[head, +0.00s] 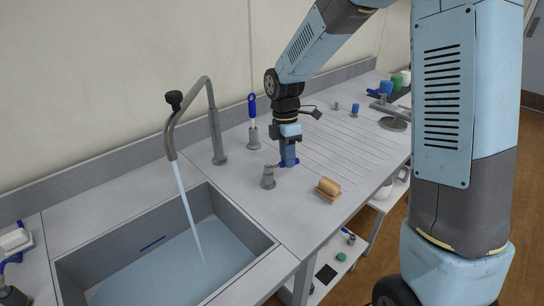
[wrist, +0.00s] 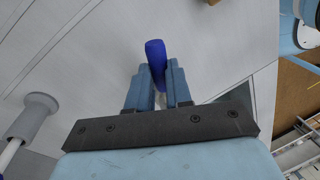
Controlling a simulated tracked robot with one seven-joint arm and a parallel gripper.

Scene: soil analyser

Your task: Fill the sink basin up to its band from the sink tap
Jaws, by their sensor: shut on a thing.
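The sink basin (head: 240,233) is at the lower left of the head view. The sink tap (head: 213,115) arches over it, and a stream of water (head: 188,212) runs from its spout into the basin. Pale blue water (head: 170,272) covers the basin floor. The dark blue band (head: 152,243) shows on the far wall, just above the water's edge. The handle's lower part is hidden between the fingers.
A brush (head: 252,106) with a blue handle stands in a grey holder behind my gripper. A tan-topped block (head: 328,188) lies in front of it on the worktop. Blue and green containers (head: 386,87) stand at the far right. The ribbed drainboard (head: 340,140) is mostly clear.

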